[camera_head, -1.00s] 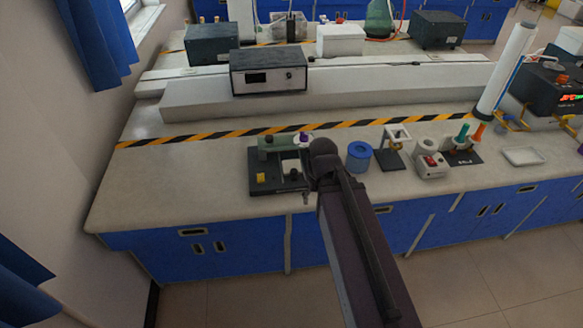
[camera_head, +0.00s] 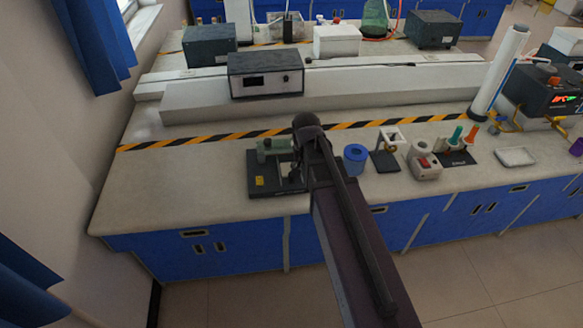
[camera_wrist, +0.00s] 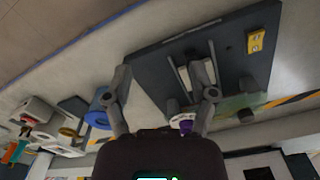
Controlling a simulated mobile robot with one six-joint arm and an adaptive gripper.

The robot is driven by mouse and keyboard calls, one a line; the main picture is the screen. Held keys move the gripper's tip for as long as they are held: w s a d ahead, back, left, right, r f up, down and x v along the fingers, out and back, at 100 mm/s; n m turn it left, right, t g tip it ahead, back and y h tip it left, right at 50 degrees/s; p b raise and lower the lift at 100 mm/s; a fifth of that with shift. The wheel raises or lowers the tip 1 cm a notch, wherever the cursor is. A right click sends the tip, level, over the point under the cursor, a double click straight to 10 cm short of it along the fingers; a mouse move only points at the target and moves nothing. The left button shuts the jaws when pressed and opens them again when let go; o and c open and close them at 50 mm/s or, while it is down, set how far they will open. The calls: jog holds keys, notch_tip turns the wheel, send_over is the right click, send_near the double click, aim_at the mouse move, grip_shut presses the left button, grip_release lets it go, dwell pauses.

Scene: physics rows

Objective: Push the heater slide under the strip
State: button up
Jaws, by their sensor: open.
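The dark apparatus base (camera_head: 265,185) sits near the bench's front edge, with a yellow label and a green body (camera_head: 273,147) at its back. In the wrist view the base (camera_wrist: 150,62) fills the upper middle, with pale rails or a strip (camera_wrist: 184,76) across it and the green body (camera_wrist: 240,105) at lower right. My gripper (camera_wrist: 165,82) is open, its fingers spread over the base's near side; the right finger overlaps the rail area. A purple knob (camera_wrist: 186,126) shows between the fingers. I cannot tell the heater slide apart from the other dark parts, and contact is unclear.
Right of the base stand a blue round container (camera_head: 355,156), a small stand (camera_head: 388,155), a white device with a red switch (camera_head: 424,163) and a rack with coloured pieces (camera_head: 457,154). The bench left of the base is clear.

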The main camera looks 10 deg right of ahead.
jog(key=w+a+r+m+p, duration=0.2)
jog(key=w+r+m+p, duration=0.1)
jog(key=w, duration=0.6)
jog(key=shift+a+r+m, duration=0.15)
jog(key=shift+r+m, duration=0.45)
jog(key=shift+m, duration=0.2)
jog(key=shift+f, duration=0.15)
jog(key=b, duration=1.4)
send_near(290, 170)
jog(key=s+f, duration=0.1)
jog(key=f, duration=0.1)
jog(key=s+f, duration=0.3)
jog(key=f, duration=0.1)
jog(key=shift+s+f, duration=0.2)
jog(key=shift+f, duration=0.1)
grip_shut()
jog(key=shift+w, duration=0.1)
